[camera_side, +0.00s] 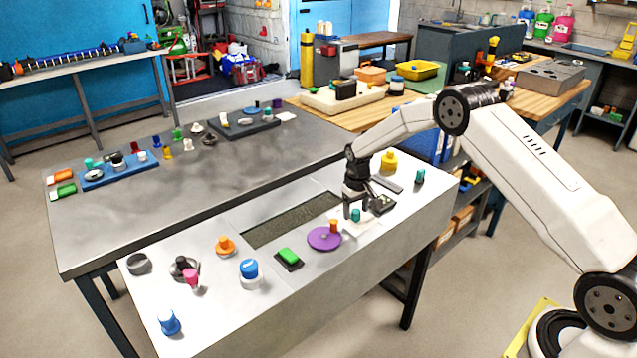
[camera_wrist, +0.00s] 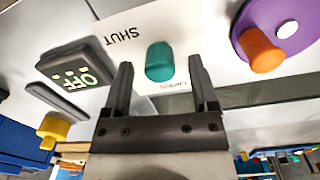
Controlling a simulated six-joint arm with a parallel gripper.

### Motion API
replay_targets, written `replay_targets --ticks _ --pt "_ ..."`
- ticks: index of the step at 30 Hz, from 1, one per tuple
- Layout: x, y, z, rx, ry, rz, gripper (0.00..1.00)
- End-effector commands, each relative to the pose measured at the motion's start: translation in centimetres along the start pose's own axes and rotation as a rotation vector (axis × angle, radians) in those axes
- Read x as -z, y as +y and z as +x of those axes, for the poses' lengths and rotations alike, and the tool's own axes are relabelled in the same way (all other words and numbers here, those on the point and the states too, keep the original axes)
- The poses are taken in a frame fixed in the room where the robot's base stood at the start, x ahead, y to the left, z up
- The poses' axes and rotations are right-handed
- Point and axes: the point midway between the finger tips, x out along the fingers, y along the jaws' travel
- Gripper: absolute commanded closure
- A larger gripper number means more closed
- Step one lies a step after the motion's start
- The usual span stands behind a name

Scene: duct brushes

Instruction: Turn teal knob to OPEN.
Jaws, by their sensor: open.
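The teal knob (camera_wrist: 159,62) stands on a white plate (camera_wrist: 185,22) in the wrist view. The word SHUT shows upside down on the plate, up and left of the knob. In the side view the teal knob (camera_side: 355,215) is just under my gripper (camera_side: 357,206). My gripper (camera_wrist: 160,66) is open, with one finger on each side of the knob in the wrist view. Gaps show between the knob and both fingers, and I see no contact. The knob's pointing direction is unclear.
A dark box with a lit OFF sign (camera_wrist: 75,72) is close left of the fingers. A purple disc (camera_side: 325,239) with an orange knob (camera_wrist: 264,50) is close on the other side. A second teal piece (camera_side: 420,177) and a yellow knob (camera_side: 389,160) stand farther back. A recessed opening (camera_side: 290,222) lies beside.

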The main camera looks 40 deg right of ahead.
Motion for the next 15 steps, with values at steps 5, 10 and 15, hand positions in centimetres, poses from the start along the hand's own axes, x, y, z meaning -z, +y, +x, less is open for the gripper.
replay_targets --ticks 5,10,15 --pt "0.0 0.0 -1.4 0.0 0.001 0.0 0.25" --pt "0.1 0.0 -3.5 0.0 0.003 0.0 0.25" --pt "0.0 0.0 -5.7 0.0 0.002 -0.001 0.25"
